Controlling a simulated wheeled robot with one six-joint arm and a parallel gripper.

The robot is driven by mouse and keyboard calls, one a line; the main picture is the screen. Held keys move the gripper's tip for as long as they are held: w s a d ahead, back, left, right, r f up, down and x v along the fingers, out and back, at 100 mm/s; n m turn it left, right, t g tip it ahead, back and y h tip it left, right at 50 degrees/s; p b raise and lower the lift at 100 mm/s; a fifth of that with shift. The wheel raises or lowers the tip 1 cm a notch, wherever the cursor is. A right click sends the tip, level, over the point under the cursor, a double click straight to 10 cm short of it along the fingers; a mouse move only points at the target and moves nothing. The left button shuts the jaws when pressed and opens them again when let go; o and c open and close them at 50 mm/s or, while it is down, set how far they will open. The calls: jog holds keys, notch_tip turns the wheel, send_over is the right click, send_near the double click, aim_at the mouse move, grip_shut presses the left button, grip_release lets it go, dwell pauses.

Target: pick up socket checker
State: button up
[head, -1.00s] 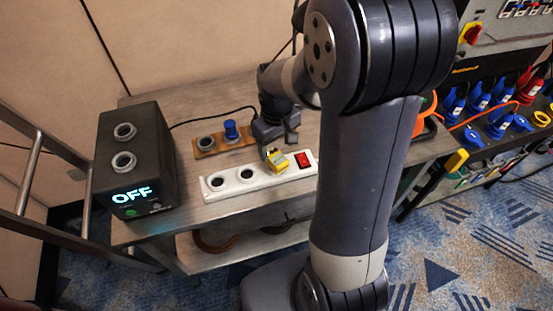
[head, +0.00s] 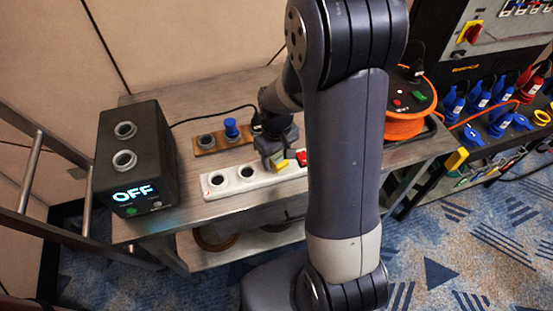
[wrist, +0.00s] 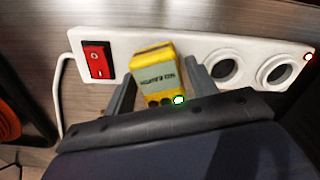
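The socket checker (wrist: 157,75) is a small yellow block with a grey label, dark round spots and a lit green light. It sits at the white power strip (wrist: 215,45), beside its empty sockets and red switch. In the wrist view my gripper (wrist: 160,85) is open, with one finger on each side of the checker and gaps showing. In the head view the checker (head: 281,166) is partly hidden by my gripper (head: 273,158), which is over the strip (head: 228,182).
A black box (head: 135,165) reading OFF stands at the left. A wooden board (head: 210,143) with a blue plug (head: 231,129) lies behind the strip. An orange cable reel (head: 405,105) is at the right. The table (head: 190,205) is clear in front of the strip.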

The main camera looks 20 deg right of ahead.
jog(key=c, duration=0.9)
jog(key=shift+o, duration=0.2)
